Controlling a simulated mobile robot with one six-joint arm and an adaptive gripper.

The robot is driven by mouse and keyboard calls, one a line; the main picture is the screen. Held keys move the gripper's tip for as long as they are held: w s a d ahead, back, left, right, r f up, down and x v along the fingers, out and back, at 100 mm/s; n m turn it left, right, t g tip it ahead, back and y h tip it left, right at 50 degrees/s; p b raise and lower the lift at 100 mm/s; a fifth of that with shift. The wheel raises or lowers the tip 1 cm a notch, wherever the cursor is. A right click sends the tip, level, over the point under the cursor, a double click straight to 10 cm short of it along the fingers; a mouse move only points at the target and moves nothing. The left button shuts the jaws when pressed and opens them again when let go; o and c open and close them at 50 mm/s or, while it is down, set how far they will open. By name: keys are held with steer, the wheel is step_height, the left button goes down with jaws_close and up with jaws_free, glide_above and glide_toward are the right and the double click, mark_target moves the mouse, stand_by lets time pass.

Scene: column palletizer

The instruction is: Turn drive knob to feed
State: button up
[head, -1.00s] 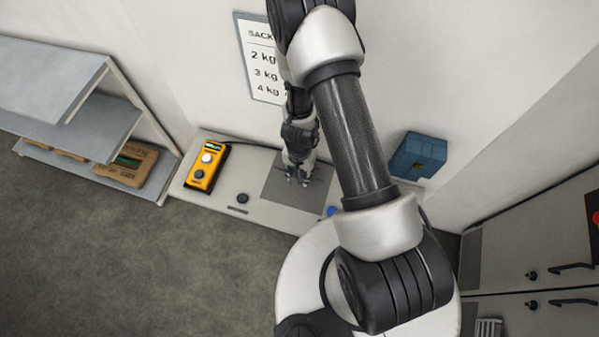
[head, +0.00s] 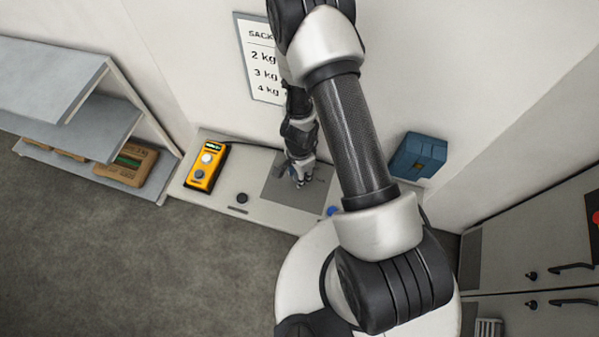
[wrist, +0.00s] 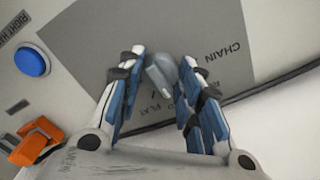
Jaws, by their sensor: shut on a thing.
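The drive knob, a grey rounded handle (wrist: 162,76), stands on the dark grey panel plate (wrist: 110,35) in the wrist view. My gripper (wrist: 161,66) has its blue-padded fingers on both sides of the knob and is shut on it. Printed words by the knob read "CHAIN" and, partly covered, "FLAT"; I cannot read a feed mark. In the head view my gripper (head: 299,183) is low over the dark plate (head: 285,197) on the pale console, and the knob cannot be made out.
A blue button (wrist: 32,61) and an orange switch (wrist: 36,142) lie left of my gripper in the wrist view. A yellow control box (head: 206,167) and a black knob (head: 242,198) are on the console's left. A blue box (head: 418,155) is on the right.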

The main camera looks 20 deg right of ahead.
steer(key=shift+m, duration=0.5)
steer(key=o, duration=1.1)
